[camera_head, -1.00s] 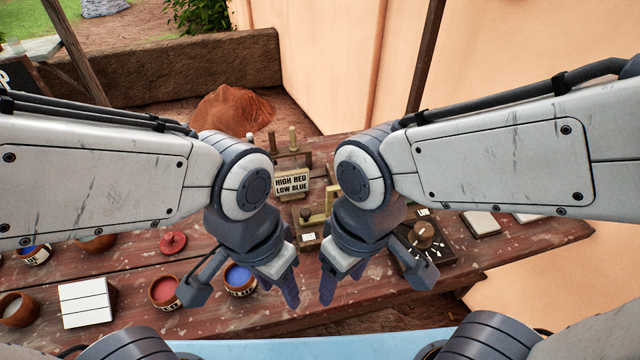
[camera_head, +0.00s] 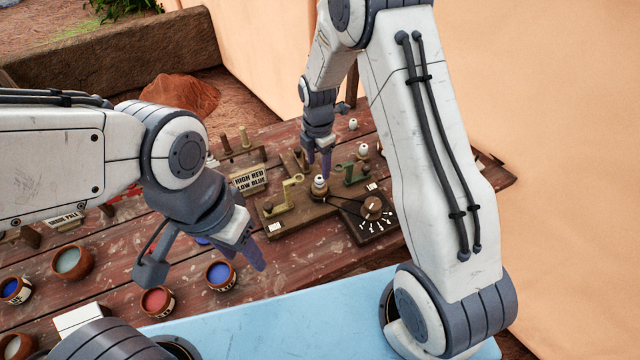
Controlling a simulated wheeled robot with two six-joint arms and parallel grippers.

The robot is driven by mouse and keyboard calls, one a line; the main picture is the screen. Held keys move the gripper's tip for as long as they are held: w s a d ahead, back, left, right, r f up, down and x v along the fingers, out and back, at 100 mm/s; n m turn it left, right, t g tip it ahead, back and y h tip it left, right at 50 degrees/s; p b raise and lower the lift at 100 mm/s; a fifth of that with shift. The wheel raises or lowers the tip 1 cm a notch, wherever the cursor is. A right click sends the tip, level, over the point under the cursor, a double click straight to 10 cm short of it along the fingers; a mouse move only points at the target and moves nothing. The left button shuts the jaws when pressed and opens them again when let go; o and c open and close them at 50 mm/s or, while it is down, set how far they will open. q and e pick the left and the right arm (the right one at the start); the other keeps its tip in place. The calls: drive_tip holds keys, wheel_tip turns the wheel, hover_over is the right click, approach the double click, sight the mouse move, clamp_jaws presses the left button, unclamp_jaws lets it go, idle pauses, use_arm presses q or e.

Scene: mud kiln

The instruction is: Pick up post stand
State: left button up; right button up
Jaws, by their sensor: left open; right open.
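A dark wooden stand with upright posts (camera_head: 243,138), which looks like the post stand, stands toward the back of the table, behind the sign. My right gripper (camera_head: 318,165) is open and points down to the right of this stand, over the wooden board with brackets. A small pale knob-like piece (camera_head: 320,184) is just below its fingers; I cannot tell whether they touch. My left gripper (camera_head: 250,256) is open and empty over the front of the table, near the blue paint pot (camera_head: 220,275).
A sign reading HIGH RED LOW BLUE (camera_head: 249,180) stands before the stand. A dial box (camera_head: 372,210) sits at the right, beside the board with yellow and green brackets (camera_head: 290,195). Paint pots, including a red one (camera_head: 157,301), line the front left.

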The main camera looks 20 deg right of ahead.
sight(320, 179)
wheel_tip(320, 179, down, 3)
drive_tip(key=shift+f+p, duration=0.1)
drive_tip(key=shift+p, duration=0.2)
drive_tip(key=shift+f+p, duration=0.45)
drive_tip(key=shift+f, duration=0.05)
wheel_tip(320, 179, down, 3)
drive_tip(key=shift+d+f+p, duration=0.1)
drive_tip(key=shift+d+p, duration=0.05)
drive_tip(key=shift+p, duration=0.6)
drive_tip(key=shift+f, duration=0.5)
drive_tip(key=c, duration=0.8)
